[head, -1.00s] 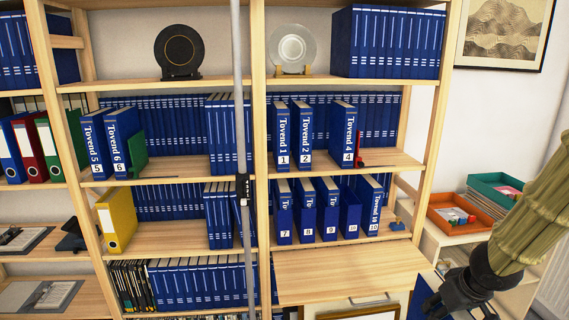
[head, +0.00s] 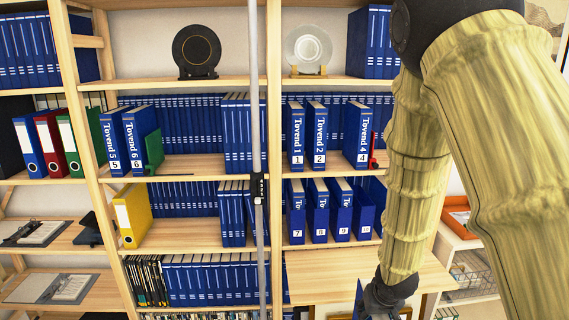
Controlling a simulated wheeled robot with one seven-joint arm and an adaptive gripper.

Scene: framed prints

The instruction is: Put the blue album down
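My gripper (head: 382,297) is low in the head view, in front of the pale wooden ledge. A blue album (head: 359,299) shows as a narrow sliver at its left side, cut by the bottom edge; it moves along with the gripper, so I take it as held. The fingers are mostly hidden. On the shelf above stand numbered blue albums: Tovend 1 (head: 296,136), Tovend 2 (head: 317,135) and, past a gap, Tovend 4 (head: 358,135) beside a red bookend (head: 374,152). Tovend 5 (head: 112,142) and Tovend 6 (head: 134,141) stand further left.
The wooden ledge (head: 325,282) is bare where visible. More albums (head: 319,212) stand on the shelf above it. A grey vertical pole (head: 257,230) crosses the view. A yellow binder (head: 132,215) is left. My arm covers the right side.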

